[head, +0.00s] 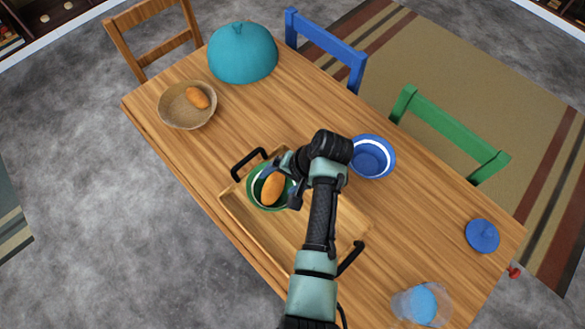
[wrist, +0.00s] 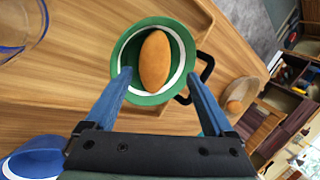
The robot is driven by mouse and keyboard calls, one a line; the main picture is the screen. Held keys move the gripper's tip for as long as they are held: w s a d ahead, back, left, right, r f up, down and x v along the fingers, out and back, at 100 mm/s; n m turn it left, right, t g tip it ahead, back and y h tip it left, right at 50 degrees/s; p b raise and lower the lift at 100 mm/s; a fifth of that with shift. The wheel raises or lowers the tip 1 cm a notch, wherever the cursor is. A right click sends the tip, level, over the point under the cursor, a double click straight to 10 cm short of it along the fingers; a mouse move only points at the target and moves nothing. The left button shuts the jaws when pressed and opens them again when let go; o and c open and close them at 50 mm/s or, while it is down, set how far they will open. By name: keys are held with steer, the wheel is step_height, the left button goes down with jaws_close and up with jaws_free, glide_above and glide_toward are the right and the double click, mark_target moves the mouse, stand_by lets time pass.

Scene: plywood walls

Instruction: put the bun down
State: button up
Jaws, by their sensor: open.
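An orange-brown oval bun (head: 272,188) lies in a green bowl with a white band (head: 256,199) at the left end of a wooden tray. In the wrist view the bun (wrist: 155,60) rests inside the green bowl (wrist: 125,88). My gripper (head: 285,180) is at the bowl, its underside partly hidden by my arm. In the wrist view my gripper (wrist: 160,80) is open, with one blue finger on each side of the bowl's near rim. The fingers are apart from the bun. A second similar bun (head: 198,97) lies in a wicker basket (head: 178,112).
The wooden tray (head: 250,232) with black handles lies on the wooden table (head: 235,130). A blue bowl (head: 372,160) is right of my gripper. Chairs line the back edge.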

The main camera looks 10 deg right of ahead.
steer(key=v, duration=0.9)
steer(key=w+d+r+n+t+h, duration=0.15)
steer(key=w+r+t, duration=0.35)
steer(key=r, duration=0.5)
steer(key=w+r+n+t+h, duration=0.1)
steer(key=w+r+t+h, duration=0.15)
steer(key=w+r, duration=0.55)
step_height(320, 180, up, 18)
steer(key=a+t, duration=0.2)
steer(key=t, duration=0.4)
steer(key=s+a+r+n+t, duration=0.1)
steer(key=s+r+t, duration=0.5)
steer(key=r, duration=0.8)
steer(key=s+a+r+n+t, duration=0.2)
steer(key=s+a+r+t, duration=0.2)
steer(key=s+r, duration=0.7)
step_height(320, 180, up, 3)
steer(key=shift+s+f+t+h, duration=0.1)
steer(key=shift+s+t+h, duration=0.15)
steer(key=shift+t, duration=0.6)
steer(key=shift+n, duration=0.35)
